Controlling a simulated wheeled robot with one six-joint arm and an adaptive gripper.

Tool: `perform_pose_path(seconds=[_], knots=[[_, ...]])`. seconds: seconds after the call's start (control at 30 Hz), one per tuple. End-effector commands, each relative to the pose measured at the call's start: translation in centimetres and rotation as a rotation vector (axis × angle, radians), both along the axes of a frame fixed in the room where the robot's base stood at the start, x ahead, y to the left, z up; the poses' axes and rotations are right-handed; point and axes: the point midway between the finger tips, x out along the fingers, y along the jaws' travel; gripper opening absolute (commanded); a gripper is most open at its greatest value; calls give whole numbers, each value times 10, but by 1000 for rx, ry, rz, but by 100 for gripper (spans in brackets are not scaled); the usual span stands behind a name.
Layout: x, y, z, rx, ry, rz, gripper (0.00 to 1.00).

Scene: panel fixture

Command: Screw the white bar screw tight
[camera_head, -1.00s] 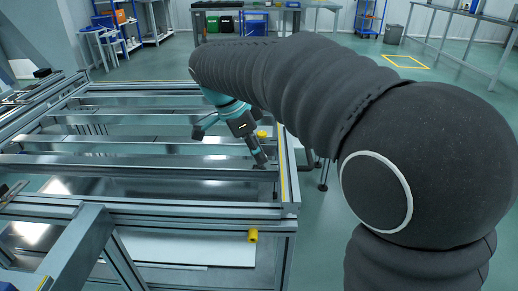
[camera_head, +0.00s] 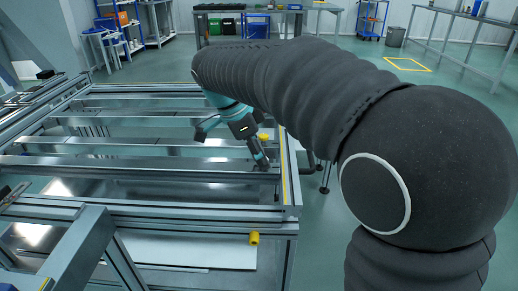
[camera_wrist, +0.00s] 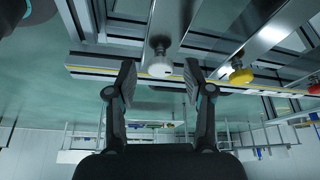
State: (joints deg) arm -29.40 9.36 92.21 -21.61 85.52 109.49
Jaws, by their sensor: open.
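The white bar screw (camera_wrist: 160,68) shows in the wrist view as a round white knob at the end of a metal bar, just beyond my fingertips and roughly centred between them. My gripper (camera_wrist: 157,85) is open, with one finger to each side of the white knob and nothing held. In the head view my gripper (camera_head: 264,164) is at the right end of a crossbar, near the frame's right rail. The white knob is not distinguishable there.
A yellow knob (camera_wrist: 240,75) is right of the white one in the wrist view. In the head view, one yellow knob (camera_head: 254,238) is on the front rail and another (camera_head: 263,137) is behind my gripper. The metal panel frame (camera_head: 200,214) surrounds the work area. Floor lies open beyond it.

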Motion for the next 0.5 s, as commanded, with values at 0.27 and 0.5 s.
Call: perform_pose_path(seconds=[0.27, 0.5], knots=[[-2, 12, 29, 3, -3, 2, 52], [-6, 31, 73, 2, -2, 1, 52]])
